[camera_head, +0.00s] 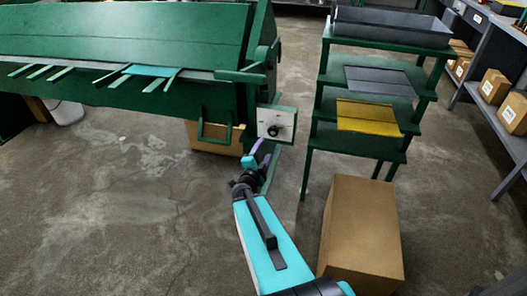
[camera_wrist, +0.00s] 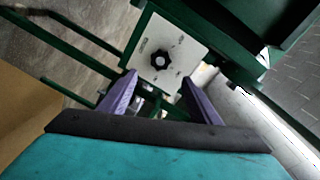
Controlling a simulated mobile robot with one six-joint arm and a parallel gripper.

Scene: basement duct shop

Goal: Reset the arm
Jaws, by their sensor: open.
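My gripper (camera_head: 262,150) reaches away from me on my teal arm, near the right end of a large green machine (camera_head: 130,35). In the wrist view its two purple fingers (camera_wrist: 160,103) are spread apart with nothing between them. Beyond the fingers is a pale control plate with a black knob (camera_wrist: 161,60). The plate also shows in the head view (camera_head: 284,122), just beyond the gripper. I cannot tell the exact gap between fingers and plate.
A green stepped rack (camera_head: 365,145) with grey and yellow sheets and a dark tray stands to the right. A cardboard box (camera_head: 362,225) stands right of my arm. Another box (camera_head: 207,138) sits under the machine. Shelves with boxes (camera_head: 494,87) line the right.

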